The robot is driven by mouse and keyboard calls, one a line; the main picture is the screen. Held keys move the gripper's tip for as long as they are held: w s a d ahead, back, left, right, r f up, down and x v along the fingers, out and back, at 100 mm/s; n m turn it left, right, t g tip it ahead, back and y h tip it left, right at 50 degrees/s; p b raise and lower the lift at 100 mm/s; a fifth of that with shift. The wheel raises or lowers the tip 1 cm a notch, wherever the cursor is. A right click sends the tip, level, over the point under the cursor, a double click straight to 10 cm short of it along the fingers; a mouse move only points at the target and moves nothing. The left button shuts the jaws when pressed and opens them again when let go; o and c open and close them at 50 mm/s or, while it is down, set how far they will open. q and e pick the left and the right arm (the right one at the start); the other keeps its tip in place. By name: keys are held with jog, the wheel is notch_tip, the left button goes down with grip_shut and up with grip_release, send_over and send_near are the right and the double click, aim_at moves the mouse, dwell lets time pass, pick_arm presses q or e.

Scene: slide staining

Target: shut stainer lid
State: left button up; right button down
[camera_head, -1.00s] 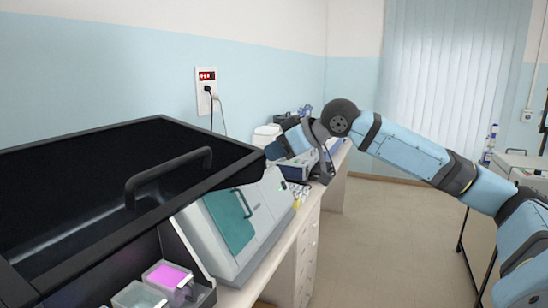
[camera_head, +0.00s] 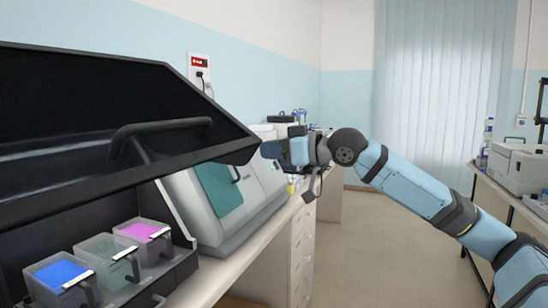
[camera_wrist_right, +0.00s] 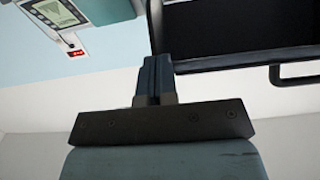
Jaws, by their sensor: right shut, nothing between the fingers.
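The stainer's black lid (camera_head: 60,165) stands raised and tilted over the staining bay at the left of the head view. Its bar handle (camera_head: 160,127) is on the front edge. In the right wrist view the lid (camera_wrist_right: 240,58) and its handle (camera_wrist_right: 295,78) are at the upper right. My right gripper (camera_head: 270,149) is at the lid's right corner in the head view; I cannot tell whether it touches. In the right wrist view my right gripper (camera_wrist_right: 154,76) has its fingers together and empty, beside the lid's edge and apart from the handle. My left gripper is not in view.
Under the lid sit dishes with blue (camera_head: 60,275), clear (camera_head: 105,252) and magenta (camera_head: 143,232) contents. A grey device with a teal door (camera_head: 218,190) stands just right of the stainer on the bench. The floor (camera_head: 375,250) to the right is open.

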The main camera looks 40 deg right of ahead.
jog(key=w+a+f+t+b, duration=0.1)
jog(key=w+f, duration=0.3)
jog(key=f, duration=0.5)
jog(key=w+a+f+t+y+b, duration=0.1)
jog(key=w+a+f+b, duration=0.2)
jog(key=f, duration=0.6)
jog(key=w+a+f+t+b, duration=0.2)
jog(key=w+f+b, duration=0.2)
jog(key=w+f, duration=0.3)
jog(key=shift+w+f, duration=0.2)
jog(key=shift+f, duration=1.1)
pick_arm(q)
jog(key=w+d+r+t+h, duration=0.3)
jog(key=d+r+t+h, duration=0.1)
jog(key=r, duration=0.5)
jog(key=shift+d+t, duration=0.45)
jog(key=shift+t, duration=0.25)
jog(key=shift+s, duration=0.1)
pick_arm(e)
jog(key=shift+s+y, duration=0.15)
jog(key=shift+y, duration=0.15)
